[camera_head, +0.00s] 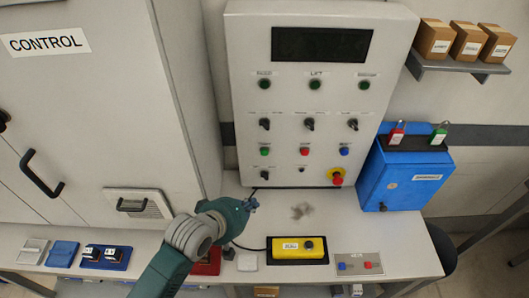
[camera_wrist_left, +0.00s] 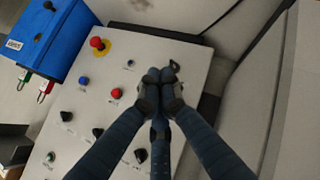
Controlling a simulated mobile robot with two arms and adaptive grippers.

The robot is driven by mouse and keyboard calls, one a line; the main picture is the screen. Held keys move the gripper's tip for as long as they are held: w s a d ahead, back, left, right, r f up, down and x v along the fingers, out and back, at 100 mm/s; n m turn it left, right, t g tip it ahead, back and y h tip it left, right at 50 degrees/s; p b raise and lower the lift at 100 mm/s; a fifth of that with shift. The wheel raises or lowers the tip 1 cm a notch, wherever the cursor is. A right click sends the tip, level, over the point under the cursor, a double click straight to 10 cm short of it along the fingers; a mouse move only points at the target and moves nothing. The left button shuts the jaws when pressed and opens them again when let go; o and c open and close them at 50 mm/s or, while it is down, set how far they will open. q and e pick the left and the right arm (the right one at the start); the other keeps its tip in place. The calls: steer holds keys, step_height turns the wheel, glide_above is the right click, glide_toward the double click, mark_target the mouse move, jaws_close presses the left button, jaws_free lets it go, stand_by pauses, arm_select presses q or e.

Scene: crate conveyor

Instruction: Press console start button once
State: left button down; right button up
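The console (camera_head: 285,110) is a light grey upright panel with a dark display. A green button (camera_head: 264,151) sits at the left of its lower row, beside a red button (camera_head: 305,151) and a blue button (camera_head: 344,151); the small labels are too blurred to read. My left gripper (camera_head: 250,203) is below the panel's lower left corner, apart from the green button in the picture. In the left wrist view its fingers (camera_wrist_left: 160,76) are together and empty, over the panel. The red button (camera_wrist_left: 116,93) shows beside them; the lower-row green button is hidden there. My right gripper is not in view.
A red emergency knob (camera_head: 337,180) on yellow is at the panel's lower right. Black switches and several green buttons are higher up. A yellow box (camera_head: 297,249) lies on the table, and a blue lockbox (camera_head: 403,180) stands right. A grey cabinet (camera_head: 95,100) stands left.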

mark_target(265, 153)
arm_select(q)
steer(key=w+d+r+n+h, duration=0.1)
steer(key=w+d+r+n, duration=0.1)
steer(key=w+d, duration=0.1)
steer(key=shift+w+d+r+t, duration=0.15)
steer(key=shift+w+t, duration=0.25)
steer(key=shift+w, duration=0.45)
steer(key=w+b, duration=0.4)
steer(key=w, duration=0.4)
steer(key=shift+w, duration=0.4)
steer(key=shift+w, duration=0.1)
stand_by(0.6)
